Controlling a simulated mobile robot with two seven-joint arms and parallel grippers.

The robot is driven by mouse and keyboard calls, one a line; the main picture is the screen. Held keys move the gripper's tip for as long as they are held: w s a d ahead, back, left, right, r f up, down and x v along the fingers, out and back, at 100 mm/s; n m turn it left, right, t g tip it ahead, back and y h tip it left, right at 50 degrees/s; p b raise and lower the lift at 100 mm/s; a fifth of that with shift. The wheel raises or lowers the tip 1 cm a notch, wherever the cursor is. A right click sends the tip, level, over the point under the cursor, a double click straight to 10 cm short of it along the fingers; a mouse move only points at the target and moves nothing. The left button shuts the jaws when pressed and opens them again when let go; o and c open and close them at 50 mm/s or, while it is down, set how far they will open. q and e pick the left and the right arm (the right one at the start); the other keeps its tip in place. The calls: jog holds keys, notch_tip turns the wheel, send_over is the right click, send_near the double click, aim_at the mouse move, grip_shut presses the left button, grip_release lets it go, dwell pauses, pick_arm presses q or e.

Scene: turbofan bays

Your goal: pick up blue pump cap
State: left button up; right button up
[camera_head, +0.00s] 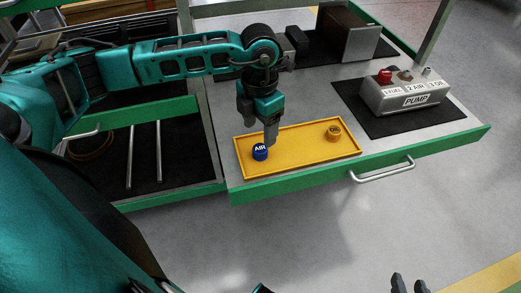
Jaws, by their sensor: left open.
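The blue cap (260,152), lettered AIR on top, stands upright at the left end of a shallow yellow tray (300,146). My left gripper (260,136) points down just over the blue cap, jaws open. One finger comes down at the cap's right side and partly hides its edge; I cannot tell whether it touches. Two dark prongs at the bottom right edge look like the fingertips of my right gripper (409,285); the rest is cut off.
A yellow-brown cap (333,131) stands at the tray's right end. A grey box marked PUMP (408,94), with a red cap (385,76) on it, sits on a black mat (362,116). The green-edged drawer has a metal handle (382,170). The floor in front is clear.

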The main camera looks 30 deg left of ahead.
aim_at(258, 149)
pick_arm(q)
jog(key=f, duration=0.7)
jog(key=shift+s+b, duration=0.3)
jog(key=shift+b, duration=0.1)
jog(key=c, duration=1.1)
jog(key=shift+r, duration=0.2)
